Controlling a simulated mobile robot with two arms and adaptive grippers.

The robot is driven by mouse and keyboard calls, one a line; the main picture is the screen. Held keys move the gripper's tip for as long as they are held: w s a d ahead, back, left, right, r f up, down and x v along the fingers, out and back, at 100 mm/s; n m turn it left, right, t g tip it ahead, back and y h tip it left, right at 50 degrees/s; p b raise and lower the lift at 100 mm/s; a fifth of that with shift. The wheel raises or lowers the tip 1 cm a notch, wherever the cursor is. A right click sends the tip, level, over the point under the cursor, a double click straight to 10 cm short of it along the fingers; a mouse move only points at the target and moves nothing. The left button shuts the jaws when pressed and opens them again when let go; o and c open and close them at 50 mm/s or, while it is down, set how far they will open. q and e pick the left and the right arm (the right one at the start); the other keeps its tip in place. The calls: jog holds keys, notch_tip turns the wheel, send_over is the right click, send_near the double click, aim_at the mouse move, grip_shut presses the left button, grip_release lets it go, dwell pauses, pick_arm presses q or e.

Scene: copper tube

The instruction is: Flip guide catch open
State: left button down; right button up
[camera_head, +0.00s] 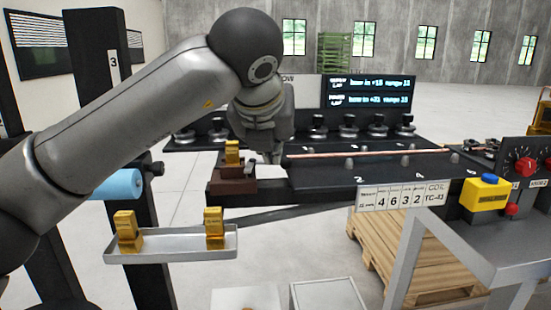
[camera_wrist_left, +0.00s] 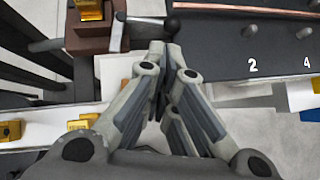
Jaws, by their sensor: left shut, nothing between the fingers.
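A brown guide block (camera_head: 231,173) with a brass piece (camera_head: 232,152) on top sits at the left end of the black bench. In the left wrist view the brown block (camera_wrist_left: 88,43) shows at the top left. A silver catch lever (camera_wrist_left: 145,19) with a dark round knob (camera_wrist_left: 172,25) reaches right from beside it. My left gripper (camera_wrist_left: 165,46) is shut and empty, its fingertips just below the lever and knob; I cannot tell whether they touch. In the head view the left gripper (camera_head: 274,156) points down right of the brown block, partly hidden by its wrist. My right gripper is not in view.
A copper tube (camera_head: 345,153) lies along the bench among grey pegs. A metal tray (camera_head: 175,256) with two brass pieces hangs at the front left, near a blue roller (camera_head: 119,184). A yellow box with a blue button (camera_head: 484,193) stands at the right.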

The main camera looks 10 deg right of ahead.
pick_arm(q)
jog(key=shift+v, duration=1.65)
jog(key=shift+r, duration=0.1)
